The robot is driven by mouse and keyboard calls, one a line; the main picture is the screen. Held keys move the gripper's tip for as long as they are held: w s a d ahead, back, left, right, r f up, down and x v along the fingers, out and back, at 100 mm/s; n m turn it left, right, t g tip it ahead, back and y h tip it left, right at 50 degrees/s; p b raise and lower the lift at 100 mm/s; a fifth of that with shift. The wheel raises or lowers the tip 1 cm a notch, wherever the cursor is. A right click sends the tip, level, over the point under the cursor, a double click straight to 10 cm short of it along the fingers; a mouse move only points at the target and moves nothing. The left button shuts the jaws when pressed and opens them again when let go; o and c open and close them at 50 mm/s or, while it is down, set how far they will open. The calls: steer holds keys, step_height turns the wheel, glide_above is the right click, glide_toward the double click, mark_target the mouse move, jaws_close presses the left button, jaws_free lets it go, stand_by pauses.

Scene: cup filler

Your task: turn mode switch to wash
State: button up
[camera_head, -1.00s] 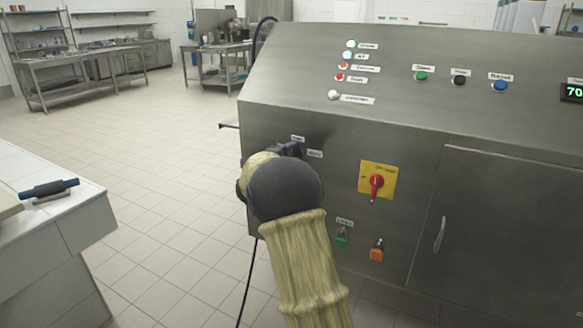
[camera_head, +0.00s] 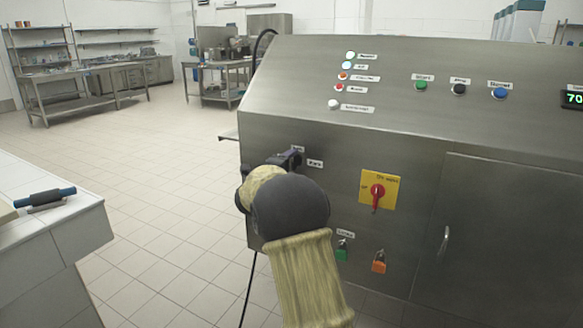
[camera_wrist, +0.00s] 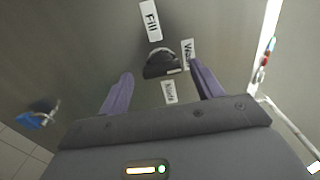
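The mode switch (camera_wrist: 162,63) is a dark round knob on the steel panel, with small labels around it in the wrist view. One label reads "Fill" (camera_wrist: 150,20); another, partly covered by a finger, starts with "Wa" (camera_wrist: 187,54). A third label (camera_wrist: 168,92) is too tilted to read surely. My gripper (camera_wrist: 161,69) is open, its two purple fingers on either side of the knob with gaps between. Contact with the knob is not visible. In the head view my gripper (camera_head: 289,159) is at the panel's left end, and my wrist hides the knob.
A white-tiled counter (camera_head: 70,222) stands at left. The floor between is clear.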

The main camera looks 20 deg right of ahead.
steer(key=shift+r, duration=0.1)
steer(key=shift+s+a, duration=0.35)
steer(key=shift+a, duration=0.15)
steer(key=p+v, duration=0.2)
steer(key=v, duration=1.4)
steer(key=shift+s, duration=0.15)
steer(key=shift+a, duration=0.1)
